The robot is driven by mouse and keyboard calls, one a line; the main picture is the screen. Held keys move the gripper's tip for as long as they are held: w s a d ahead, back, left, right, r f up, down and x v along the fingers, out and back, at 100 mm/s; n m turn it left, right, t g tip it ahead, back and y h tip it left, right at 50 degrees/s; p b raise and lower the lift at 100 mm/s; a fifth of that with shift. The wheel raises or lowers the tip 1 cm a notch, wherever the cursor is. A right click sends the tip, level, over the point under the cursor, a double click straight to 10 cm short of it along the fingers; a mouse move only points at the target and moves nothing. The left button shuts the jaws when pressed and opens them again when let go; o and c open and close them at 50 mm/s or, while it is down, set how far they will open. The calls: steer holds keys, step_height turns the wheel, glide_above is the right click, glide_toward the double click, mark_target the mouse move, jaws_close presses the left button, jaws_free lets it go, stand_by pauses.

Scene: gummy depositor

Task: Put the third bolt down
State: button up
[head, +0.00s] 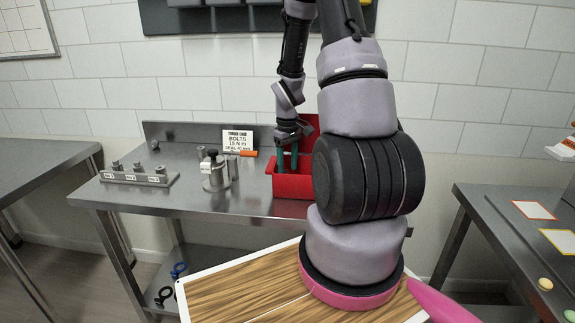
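My gripper (287,164) points down over the red bin (292,188) on the steel bench. Its two teal fingers stand apart, with red showing between them, and their tips reach down to the bin's front wall. I see no bolt between them; the bin's inside is mostly hidden. A grey rack (125,179) with several white labels stands at the bench's left. Three upright grey pieces, which look like bolts, stand in it: a left one (116,166), a middle one (138,168) and a right one (160,171).
A metal fixture (214,174) stands between rack and bin. Behind it are a bolts sign (238,140) and an orange-handled tool (247,153). The steel bench (190,197) is clear near its front edge. My arm hides the bench's right part.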

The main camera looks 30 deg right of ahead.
step_height(320, 180, up, 13)
steer(key=s+a+r+m+t+y, duration=0.1)
steer(key=s+a+r+m+t, duration=0.2)
steer(key=s+a+r, duration=0.3)
steer(key=s+a+r+m+t, duration=0.4)
steer(key=s+a+r, duration=0.3)
steer(key=s+r, duration=0.4)
step_height(320, 180, up, 4)
steer(key=shift+s+a+r+y, duration=0.15)
steer(key=shift+s+y, duration=0.1)
steer(key=shift+y, duration=0.15)
stand_by(0.4)
